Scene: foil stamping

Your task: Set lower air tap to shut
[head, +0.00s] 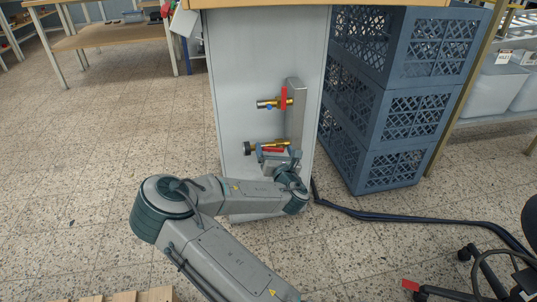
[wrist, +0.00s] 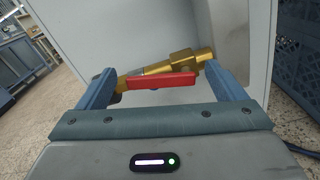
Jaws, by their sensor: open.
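The lower air tap (head: 252,147) is a brass valve on the side of a pale grey cabinet. Its red lever (wrist: 160,82) lies roughly along the brass pipe (wrist: 175,64), close to horizontal in the head view. My gripper (head: 278,154) is at this tap, partly covering it in the head view. In the wrist view my gripper (wrist: 159,74) is open, with one finger beyond each end of the red lever. The lever lies between the fingers; contact with either finger cannot be told. The upper tap (head: 270,103) has its red lever upright, across its pipe.
A grey upright bracket (head: 296,112) stands beside the taps. Stacked blue crates (head: 397,110) stand close to the right of the cabinet (head: 240,75). A wooden top (head: 300,3) lies above. A dark hose (head: 400,217) runs along the floor at right. The tiled floor at left is clear.

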